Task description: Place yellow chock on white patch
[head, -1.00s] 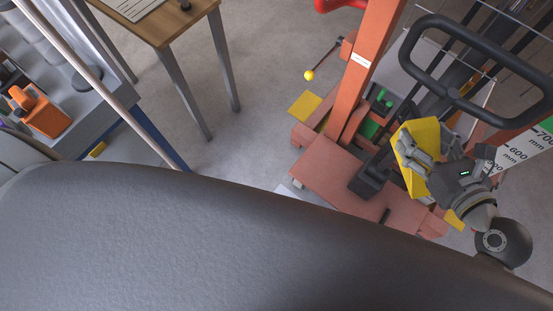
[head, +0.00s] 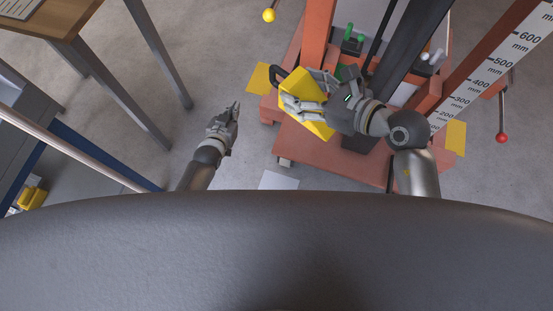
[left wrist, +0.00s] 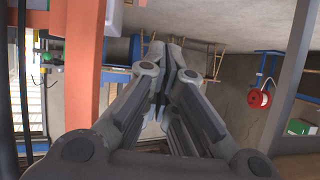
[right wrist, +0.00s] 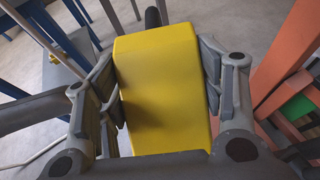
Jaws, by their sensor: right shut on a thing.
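The yellow chock (head: 305,103) is held up in front of the orange machine. My right gripper (head: 312,100) is shut on it. In the right wrist view the chock (right wrist: 165,85) sits between the two fingers, with a dark handle-like part at its far end. The white patch (head: 278,181) lies on the floor below and to the left of the chock in the head view. Its near part is hidden by my own body. My left gripper (head: 232,110) is empty, left of the chock. In the left wrist view its fingers (left wrist: 170,75) are together.
The orange machine base (head: 330,160) stands just right of the patch, with a millimetre scale (head: 495,70) at right. Yellow floor marks (head: 258,78) lie beside it. A wooden table (head: 60,25) stands at upper left.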

